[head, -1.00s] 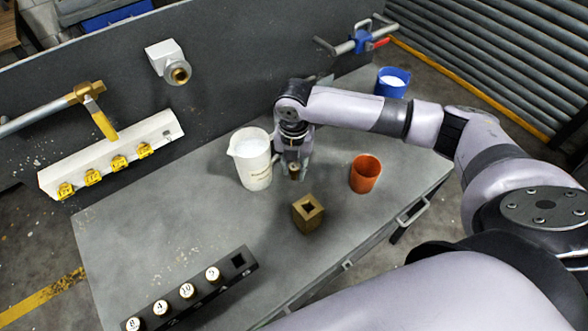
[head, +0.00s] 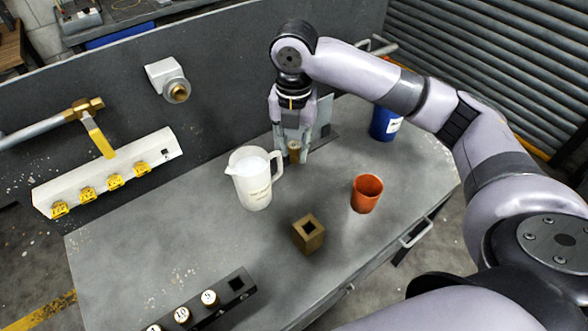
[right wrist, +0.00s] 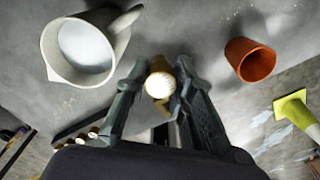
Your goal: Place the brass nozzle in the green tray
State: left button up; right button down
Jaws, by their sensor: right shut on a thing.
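My right gripper (head: 294,157) is shut on a small brass nozzle (head: 294,147), held upright between the fingertips, just behind and right of the white pitcher. In the right wrist view the nozzle (right wrist: 160,80) sits between the two dark fingers, its pale round end facing the camera. Its height above the bench is hard to judge. I see no green tray in either view. My left gripper is not in view.
A white pitcher (head: 252,184) stands close to the gripper. An orange cup (head: 366,195), a brass block with a square hole (head: 308,238) and a blue container (head: 385,122) are on the grey bench (head: 150,245). A dark rack (head: 222,306) holds numbered pieces at the front.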

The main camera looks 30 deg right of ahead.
aim_at(294, 147)
notch_tip(294, 147, up, 6)
jog(key=shift+f, duration=0.25)
jog(key=m, duration=0.1)
jog(key=s+f+m, duration=0.1)
jog(key=m, duration=0.2)
jog(key=shift+s+a+f, duration=0.15)
jog(key=shift+a+f, duration=0.05)
jog(key=shift+a, duration=0.15)
jog(key=s+a+f+m, duration=0.1)
jog(key=s+f+m, duration=0.1)
jog(key=m, duration=0.6)
jog(key=s+a+f+m, duration=0.1)
jog(key=s+m, duration=0.3)
jog(key=m, duration=0.4)
jog(key=s+a+f+m, duration=0.1)
jog(key=s+f+m, duration=0.2)
jog(key=m, duration=0.5)
jog(key=shift+s+a+f+m, duration=0.1)
jog(key=shift+s+a+m, duration=0.05)
jog(key=shift+a+m, duration=0.2)
